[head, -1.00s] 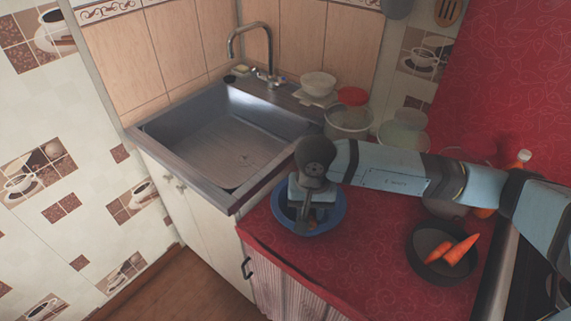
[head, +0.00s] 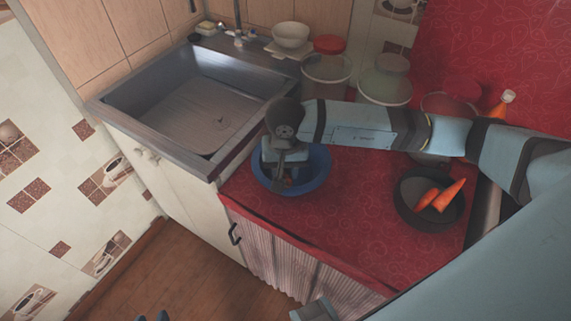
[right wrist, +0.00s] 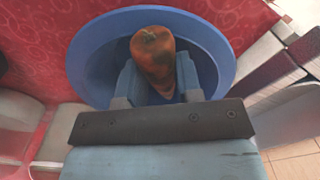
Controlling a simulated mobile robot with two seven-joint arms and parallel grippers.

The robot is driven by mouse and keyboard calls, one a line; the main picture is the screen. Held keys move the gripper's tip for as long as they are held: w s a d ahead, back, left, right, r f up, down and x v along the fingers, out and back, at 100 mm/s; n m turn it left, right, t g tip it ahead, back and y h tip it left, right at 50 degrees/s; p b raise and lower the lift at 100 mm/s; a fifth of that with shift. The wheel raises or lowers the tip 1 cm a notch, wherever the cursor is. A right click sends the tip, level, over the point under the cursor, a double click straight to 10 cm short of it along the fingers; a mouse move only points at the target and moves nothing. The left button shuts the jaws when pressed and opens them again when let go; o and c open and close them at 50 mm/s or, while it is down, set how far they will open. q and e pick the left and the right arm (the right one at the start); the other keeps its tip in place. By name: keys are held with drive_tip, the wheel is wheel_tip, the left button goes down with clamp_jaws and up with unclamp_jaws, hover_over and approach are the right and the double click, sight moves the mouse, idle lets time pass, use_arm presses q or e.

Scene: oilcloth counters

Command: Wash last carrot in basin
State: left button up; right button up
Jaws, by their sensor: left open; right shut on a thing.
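The blue basin (head: 322,172) stands on the red counter just right of the sink. My right gripper (head: 286,172) reaches down into it. In the right wrist view, my right gripper (right wrist: 160,88) is shut on a carrot (right wrist: 155,52), orange with dark brown patches, held inside the basin (right wrist: 88,62). Whether there is water in the basin I cannot tell. Two clean-looking carrots (head: 441,196) lie in a dark bowl (head: 411,213) to the right. The tips of my left gripper (head: 153,316) show at the bottom edge, open and empty, over the floor.
The metal sink (head: 125,101) is on the left. Clear containers (head: 384,88), a white bowl (head: 290,36) and an orange bottle (head: 499,108) stand behind my right arm. The counter between basin and dark bowl is free. A dark stove edge lies at the right.

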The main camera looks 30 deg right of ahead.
wheel_tip(320, 180, down, 4)
drive_tip(key=shift+d+f+b, duration=0.1)
drive_tip(key=shift+f+b, duration=0.15)
drive_tip(key=shift+b, duration=0.55)
clamp_jaws()
drive_tip(key=shift+f, duration=0.5)
drive_tip(key=shift+f+b, duration=0.45)
use_arm(q)
drive_tip(key=shift+w+f, duration=0.15)
drive_tip(key=shift+f, duration=0.3)
drive_tip(key=shift+d+f, duration=0.1)
drive_tip(key=shift+d, duration=0.05)
idle(0.4)
use_arm(e)
drive_tip(key=shift+r+p, duration=2.5)
drive_tip(key=shift+r, duration=2.8)
use_arm(q)
drive_tip(key=shift+r, duration=2.6)
use_arm(e)
drive_tip(key=shift+r, duration=0.5)
drive_tip(key=shift+r, duration=0.1)
